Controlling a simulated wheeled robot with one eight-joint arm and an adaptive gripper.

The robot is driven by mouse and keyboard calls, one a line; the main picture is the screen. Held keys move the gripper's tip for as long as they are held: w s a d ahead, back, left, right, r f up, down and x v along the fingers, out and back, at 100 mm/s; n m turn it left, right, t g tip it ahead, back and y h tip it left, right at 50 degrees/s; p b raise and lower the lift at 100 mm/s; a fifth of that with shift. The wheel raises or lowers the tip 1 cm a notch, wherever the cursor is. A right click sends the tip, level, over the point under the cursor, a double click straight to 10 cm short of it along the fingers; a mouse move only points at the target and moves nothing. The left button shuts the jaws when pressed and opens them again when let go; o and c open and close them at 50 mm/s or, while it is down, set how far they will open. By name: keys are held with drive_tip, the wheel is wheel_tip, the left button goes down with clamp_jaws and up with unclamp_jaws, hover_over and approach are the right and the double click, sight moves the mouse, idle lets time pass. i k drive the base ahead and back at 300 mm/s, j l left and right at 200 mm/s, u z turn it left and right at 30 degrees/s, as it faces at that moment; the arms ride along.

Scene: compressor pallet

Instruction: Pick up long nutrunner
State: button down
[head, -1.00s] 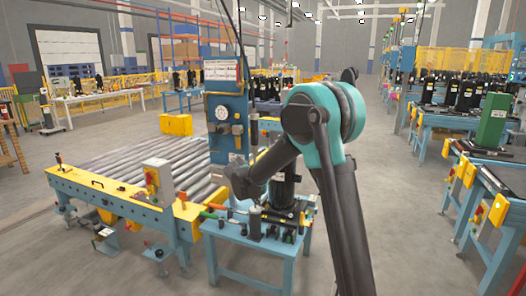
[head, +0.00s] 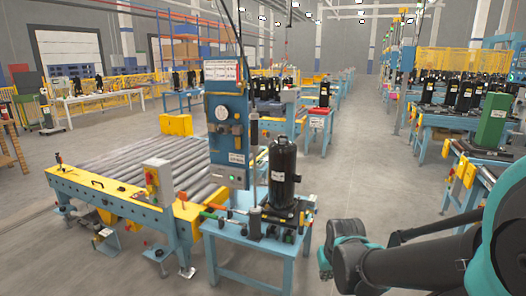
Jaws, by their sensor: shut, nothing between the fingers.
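A long slender upright tool (head: 254,135), which looks like the long nutrunner, stands beside the blue control column. It has a dark body at the top and a thin shaft running down toward a grey cylindrical holder (head: 254,221) on the blue workbench (head: 230,232). I cannot tell whether the shaft touches the holder. Part of my arm, dark with teal joints, fills the lower right of the head view, apart from the bench and the tool. My gripper's fingers do not show in this view.
A black compressor (head: 283,172) stands on the bench just right of the tool. The blue control column (head: 228,135) is close on its left. A roller conveyor (head: 140,165) lies further left. Open floor (head: 375,175) lies right of the bench, before another blue station (head: 452,122).

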sight(255, 209)
drive_tip(key=l+u, duration=0.35)
drive_tip(key=l, duration=0.7)
drive_tip(key=l+u, duration=0.35)
drive_tip(key=l, duration=0.7)
drive_tip(key=i+l, duration=0.9)
drive_tip(key=i+u, duration=0.05)
